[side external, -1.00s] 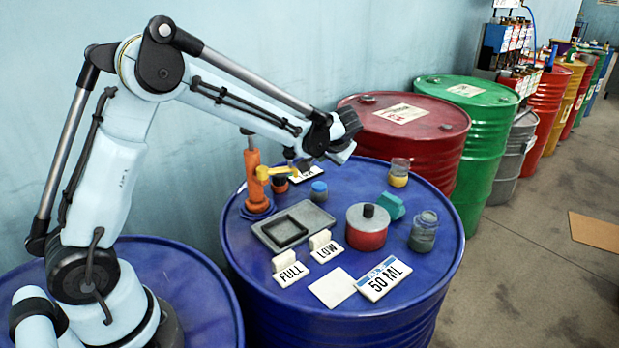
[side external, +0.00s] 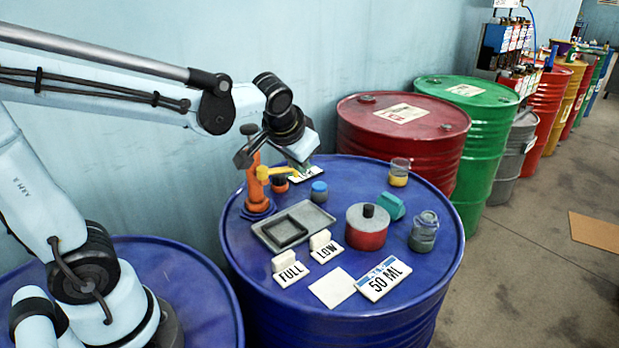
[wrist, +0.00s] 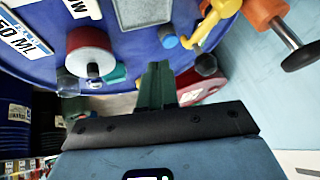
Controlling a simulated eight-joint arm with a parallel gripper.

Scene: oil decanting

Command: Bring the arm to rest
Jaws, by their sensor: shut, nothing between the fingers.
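My gripper (side external: 299,165) is shut and empty, pointing down above the back of the blue drum (side external: 350,317). It is just right of the orange hand pump (side external: 257,187) with its yellow lever (side external: 272,173); I cannot tell the exact gap. In the wrist view the green fingers (wrist: 155,68) are together with nothing between them. The pump and lever (wrist: 215,20) show at upper right there. My arm reaches in from the left, its elbow beyond the frame edge.
On the drum top stand a grey tray (side external: 312,212), a red pot (side external: 366,233), a teal object (side external: 391,206), a jar of yellow liquid (side external: 399,173), a dark jar (side external: 423,238), and FULL, LOW and 50 ML signs (side external: 384,278). A red drum (side external: 360,130) stands behind.

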